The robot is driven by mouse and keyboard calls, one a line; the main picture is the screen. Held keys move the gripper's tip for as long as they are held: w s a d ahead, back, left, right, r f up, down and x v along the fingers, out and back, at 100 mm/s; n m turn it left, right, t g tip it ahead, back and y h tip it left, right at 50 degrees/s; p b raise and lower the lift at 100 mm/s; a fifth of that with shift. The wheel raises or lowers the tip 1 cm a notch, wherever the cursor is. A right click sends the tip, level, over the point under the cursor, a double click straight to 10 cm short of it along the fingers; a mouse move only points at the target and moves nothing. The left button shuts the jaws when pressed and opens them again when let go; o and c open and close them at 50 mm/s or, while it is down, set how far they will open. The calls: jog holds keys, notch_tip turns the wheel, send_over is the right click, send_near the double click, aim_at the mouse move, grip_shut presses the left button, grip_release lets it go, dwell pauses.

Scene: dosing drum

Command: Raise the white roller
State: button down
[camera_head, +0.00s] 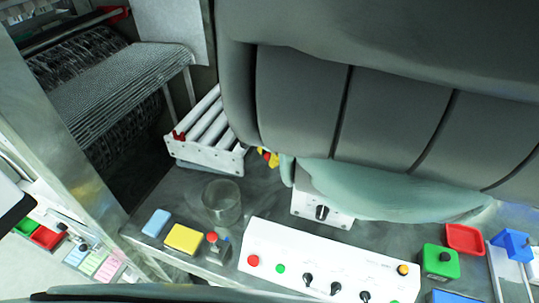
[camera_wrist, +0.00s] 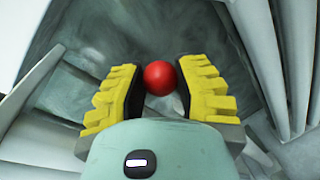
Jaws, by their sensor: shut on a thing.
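A white frame (camera_head: 195,155) holding several white rollers (camera_head: 208,122) stands tilted at the upper left of the worktop, in the head view. I cannot tell which roller is the one named. My gripper (camera_head: 270,158) is just right of this frame, its yellow fingertips partly hidden by my arm. In the wrist view, my gripper (camera_wrist: 160,88) has its ribbed yellow fingers on both sides of a round red knob (camera_wrist: 160,77) and is shut on it. What the knob is fixed to is hidden.
A white control panel (camera_head: 325,262) with knobs and buttons lies at the front. A clear beaker (camera_head: 222,200), a blue block (camera_head: 156,222) and a yellow block (camera_head: 184,239) stand left of it. A dark ribbed drum (camera_head: 85,75) is at the upper left. Green and red boxes sit right.

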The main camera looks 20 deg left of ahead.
notch_tip(320, 180, up, 9)
jog(key=p, duration=0.6)
jog(key=shift+f+p, duration=0.15)
jog(key=shift+p, duration=0.25)
jog(key=c, duration=0.6)
grip_release()
